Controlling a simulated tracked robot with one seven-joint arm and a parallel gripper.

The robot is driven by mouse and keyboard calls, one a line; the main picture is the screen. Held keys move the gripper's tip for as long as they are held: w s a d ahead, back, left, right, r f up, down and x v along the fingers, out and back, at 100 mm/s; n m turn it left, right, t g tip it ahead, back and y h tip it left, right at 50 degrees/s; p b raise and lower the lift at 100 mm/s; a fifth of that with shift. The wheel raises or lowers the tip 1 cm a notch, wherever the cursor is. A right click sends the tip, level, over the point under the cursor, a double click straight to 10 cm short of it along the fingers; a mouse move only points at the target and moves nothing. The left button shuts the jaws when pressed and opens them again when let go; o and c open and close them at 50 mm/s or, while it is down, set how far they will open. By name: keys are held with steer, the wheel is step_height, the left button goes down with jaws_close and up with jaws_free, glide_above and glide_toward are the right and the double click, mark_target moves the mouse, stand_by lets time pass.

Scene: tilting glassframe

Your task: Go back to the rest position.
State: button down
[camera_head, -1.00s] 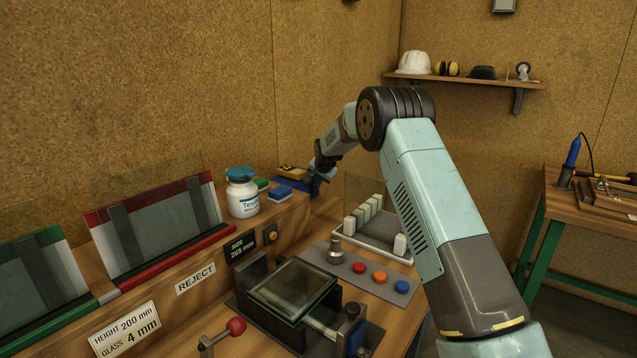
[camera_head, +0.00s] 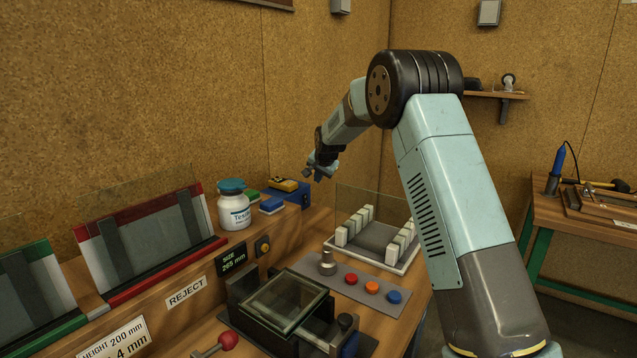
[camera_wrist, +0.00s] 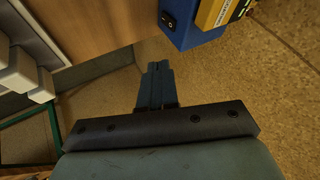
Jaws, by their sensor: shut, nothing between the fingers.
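My gripper (camera_head: 321,173) is in the air at the back of the bench, above and beside the blue box (camera_head: 300,192) with a yellow device on it. In the wrist view the two dark fingers of my gripper (camera_wrist: 155,68) lie together with nothing between them. The blue box (camera_wrist: 185,22) shows at the top of that view, apart from the fingers. My arm is bent, with its elbow high.
A white-slotted rack (camera_head: 372,240) with a clear pane stands right of the gripper. A white bottle (camera_head: 233,206), a red-framed rack (camera_head: 150,245), a clamped glass frame (camera_head: 285,303) and a button panel (camera_head: 355,282) are on the bench. A wall shelf (camera_head: 497,95) is behind the arm.

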steer(key=shift+r, duration=0.1)
steer(key=s+d+r+n, duration=0.1)
steer(key=s+d+r, duration=0.4)
steer(key=s, duration=0.4)
steer(key=s+d+r+n, duration=0.1)
steer(key=s+d+r, duration=0.3)
steer(key=s+r, duration=0.45)
steer(key=s+d+r+n, duration=0.1)
steer(key=s+d+r, duration=0.3)
steer(key=s, duration=0.7)
steer(key=s+d+f+n, duration=0.1)
steer(key=s+d, duration=0.1)
steer(key=s, duration=0.8)
steer(key=s+d+f+n+g+h, duration=0.1)
steer(key=s+d+f, duration=0.1)
steer(key=s, duration=0.9)
steer(key=s+d+f, duration=0.1)
steer(key=s+d, duration=0.1)
steer(key=s, duration=0.9)
steer(key=shift+s+d+f+n+g+h, duration=0.15)
steer(key=shift+d+f+n+g+h, duration=0.1)
steer(key=shift+d+n+g+h, duration=0.15)
steer(key=shift+a, duration=0.15)
